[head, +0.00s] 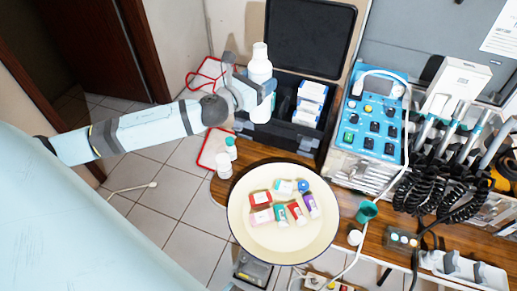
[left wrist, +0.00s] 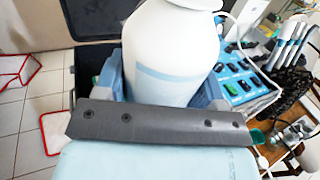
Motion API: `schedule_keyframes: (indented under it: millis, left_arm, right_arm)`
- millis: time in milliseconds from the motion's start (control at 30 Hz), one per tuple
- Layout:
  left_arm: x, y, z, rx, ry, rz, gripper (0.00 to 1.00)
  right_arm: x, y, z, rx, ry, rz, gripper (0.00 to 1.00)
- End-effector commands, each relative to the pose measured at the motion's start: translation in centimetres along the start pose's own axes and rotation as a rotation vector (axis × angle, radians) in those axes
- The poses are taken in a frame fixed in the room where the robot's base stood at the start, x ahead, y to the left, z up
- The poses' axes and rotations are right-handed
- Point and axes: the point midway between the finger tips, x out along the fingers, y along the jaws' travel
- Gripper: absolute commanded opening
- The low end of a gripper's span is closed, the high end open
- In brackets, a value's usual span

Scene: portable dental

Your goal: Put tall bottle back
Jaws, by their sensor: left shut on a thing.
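The tall white bottle (head: 260,66) stands upright in my left gripper (head: 259,92), whose fingers are shut around its body. In the left wrist view, the bottle (left wrist: 172,48) fills the middle between the gripper's blue fingers (left wrist: 165,92). In the head view, the bottle is in front of the open black case (head: 285,130), over its left part. The case's lid (head: 311,30) stands raised behind. I cannot tell whether the bottle's base touches anything in the case. My right gripper is not in view.
White boxes (head: 310,100) fill the case's right part. Two small bottles, one white (head: 224,166) and one teal-capped (head: 231,149), stand at the table's left edge. A round cream tray (head: 240,222) holds several small tubes. A blue control unit (head: 374,118) stands right of the case.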

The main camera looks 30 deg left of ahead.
Motion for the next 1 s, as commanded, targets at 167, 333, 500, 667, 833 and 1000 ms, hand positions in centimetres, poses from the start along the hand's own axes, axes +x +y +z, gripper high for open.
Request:
schedule_keyframes:
  millis: [167,333,500,667,833,1000]
  left_arm:
    - [0.2,0.8,-2.1,-0.005,0.007,-0.005,0.33]
    - [0.1,0.8,-6.5,-0.007,0.008,-0.003,0.33]
    - [0.1,0.7,-10.9,-0.007,0.006,-0.003,0.33]
    - [0.1,0.8,-14.4,-0.006,0.006,-0.003,0.33]
    - [0.1,0.8,-16.0,-0.003,0.004,-0.004,0.33]
    - [0.1,0.8,-17.1,-0.003,0.004,-0.004,0.33]
  right_arm:
    - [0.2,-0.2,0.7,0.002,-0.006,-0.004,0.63]
    - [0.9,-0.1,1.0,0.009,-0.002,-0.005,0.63]
    - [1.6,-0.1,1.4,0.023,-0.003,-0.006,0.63]
    - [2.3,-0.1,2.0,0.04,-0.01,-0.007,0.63]
    - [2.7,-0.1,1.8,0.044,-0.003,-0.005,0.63]
    - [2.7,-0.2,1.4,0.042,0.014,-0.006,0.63]
